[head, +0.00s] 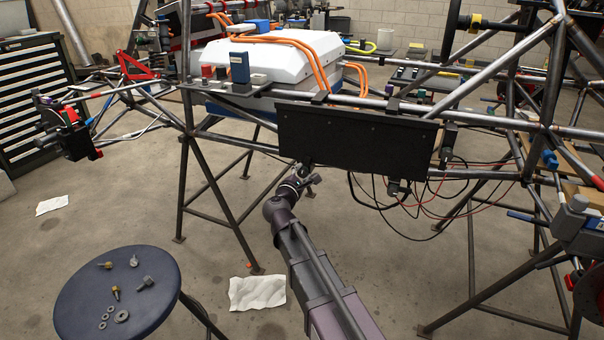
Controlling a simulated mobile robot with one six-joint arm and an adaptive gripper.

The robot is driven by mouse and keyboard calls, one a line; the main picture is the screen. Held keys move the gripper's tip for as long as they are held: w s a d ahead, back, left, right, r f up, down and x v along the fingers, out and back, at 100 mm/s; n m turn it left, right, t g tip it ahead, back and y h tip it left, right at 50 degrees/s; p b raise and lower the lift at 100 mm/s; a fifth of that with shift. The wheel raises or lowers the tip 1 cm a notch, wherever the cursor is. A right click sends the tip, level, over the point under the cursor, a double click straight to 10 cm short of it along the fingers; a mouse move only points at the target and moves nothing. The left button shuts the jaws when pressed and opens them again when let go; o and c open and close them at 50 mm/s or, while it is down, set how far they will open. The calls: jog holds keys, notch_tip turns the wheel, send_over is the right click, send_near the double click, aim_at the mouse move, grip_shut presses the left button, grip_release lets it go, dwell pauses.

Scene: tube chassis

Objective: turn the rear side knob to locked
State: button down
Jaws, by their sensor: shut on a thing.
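My gripper (304,172) is at the lower left edge of a black side panel (350,142) on the tube chassis. It is small and dark in this view. It is shut on a part at that edge, and the jaws and the panel hide most of this part. I cannot tell whether the part is the rear side knob or how any knob is turned. My arm reaches up to it from the bottom of the picture.
Chassis tubes (465,118) run above and beside the panel. Loose black and red wires (415,205) hang below its right half. A stand leg (215,185) is left of my arm. A round blue stool (115,295) with small hardware stands front left.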

jog(key=shift+w+d+n, duration=0.1)
jog(key=shift+w+n, duration=0.1)
jog(key=shift+n, duration=1.1)
jog(key=shift+c, duration=1.5)
grip_release()
jog(key=shift+d, duration=0.1)
jog(key=shift+s, duration=0.2)
jog(key=v, duration=1.2)
jog(key=shift+w, duration=0.15)
